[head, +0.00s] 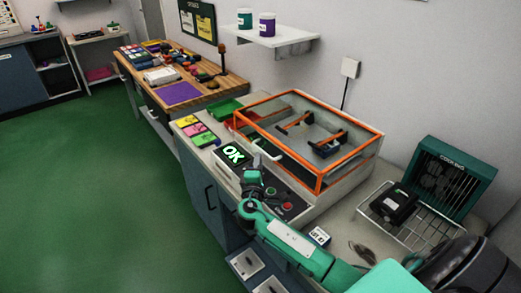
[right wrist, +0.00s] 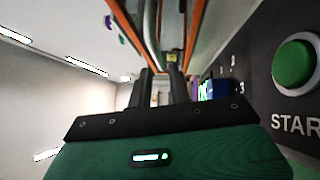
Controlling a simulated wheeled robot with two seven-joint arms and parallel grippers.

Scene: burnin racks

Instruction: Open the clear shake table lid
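The shake table's clear lid (head: 320,189) has an orange frame and lies down over the table in the head view. A pale curved handle (head: 267,152) sticks out at its front left side. My right gripper (head: 253,162) is close beside the handle, above the control panel. In the right wrist view the dark fingers (right wrist: 162,92) stand close together with a narrow gap. A pale curved bar (right wrist: 151,35), seemingly the handle, runs down towards that gap; whether they grip it is unclear. Orange frame bars (right wrist: 193,35) rise beside it. My left gripper is not in view.
The control panel has a lit OK screen (head: 232,154) and a green START button (right wrist: 294,62). Colored trays (head: 195,129) lie left of the table. A wire rack (head: 420,222) and a green fan unit (head: 452,180) stand right. A shelf (head: 283,36) hangs above.

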